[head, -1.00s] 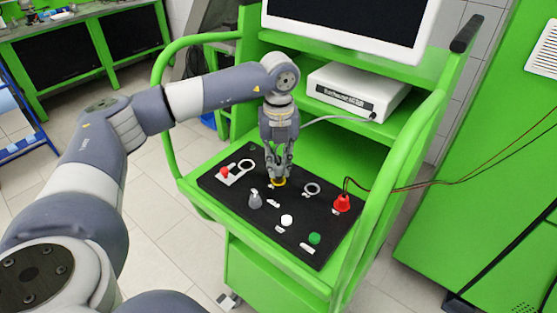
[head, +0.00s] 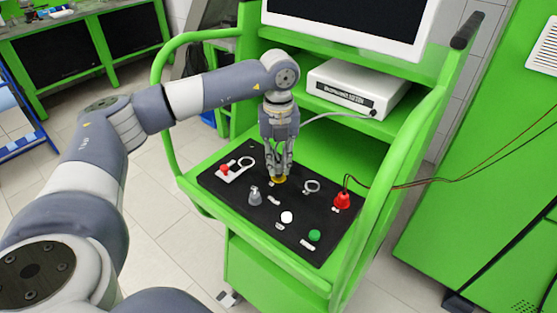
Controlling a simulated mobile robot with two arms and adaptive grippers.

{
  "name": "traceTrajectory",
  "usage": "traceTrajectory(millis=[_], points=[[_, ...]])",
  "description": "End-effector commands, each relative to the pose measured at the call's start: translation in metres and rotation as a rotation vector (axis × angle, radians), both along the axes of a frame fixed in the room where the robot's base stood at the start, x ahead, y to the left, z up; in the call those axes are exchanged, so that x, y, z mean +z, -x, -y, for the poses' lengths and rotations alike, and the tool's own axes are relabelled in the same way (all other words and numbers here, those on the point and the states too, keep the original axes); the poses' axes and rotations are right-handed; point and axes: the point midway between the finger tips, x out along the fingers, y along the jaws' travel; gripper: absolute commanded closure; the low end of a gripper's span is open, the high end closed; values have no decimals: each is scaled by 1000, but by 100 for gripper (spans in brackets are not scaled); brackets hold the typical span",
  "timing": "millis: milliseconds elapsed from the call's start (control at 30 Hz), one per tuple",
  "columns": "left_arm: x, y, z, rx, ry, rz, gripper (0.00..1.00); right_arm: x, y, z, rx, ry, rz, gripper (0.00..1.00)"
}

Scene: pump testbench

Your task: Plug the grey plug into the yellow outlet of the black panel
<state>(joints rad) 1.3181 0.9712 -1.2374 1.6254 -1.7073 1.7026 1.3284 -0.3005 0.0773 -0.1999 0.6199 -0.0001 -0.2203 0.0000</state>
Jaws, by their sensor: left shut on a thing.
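The black panel (head: 240,204) lies on the green cart's shelf. The yellow outlet (head: 280,180) is near the middle of its far half, partly covered by my left gripper. My left gripper (head: 279,174) points down at the yellow outlet, shut on the grey plug, which the fingers mostly hide. I cannot tell how far the plug sits in the outlet. A pale grey cable (head: 335,115) shows between the gripper and the white box. My right gripper is not in view.
The panel also carries a red plug (head: 342,200) with thin wires, a grey knob (head: 255,196), a white button (head: 287,217), a green button (head: 314,236) and a red switch (head: 224,169). A white box (head: 358,90) and monitor (head: 350,25) stand behind. Green rails flank the panel.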

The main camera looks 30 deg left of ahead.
Motion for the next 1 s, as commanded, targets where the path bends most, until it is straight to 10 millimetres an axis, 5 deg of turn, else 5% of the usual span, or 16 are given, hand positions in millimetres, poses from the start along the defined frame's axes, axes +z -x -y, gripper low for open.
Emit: traceTrajectory(millis=[1000], points=[[-13,0,0,0,0,0,99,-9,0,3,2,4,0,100]])
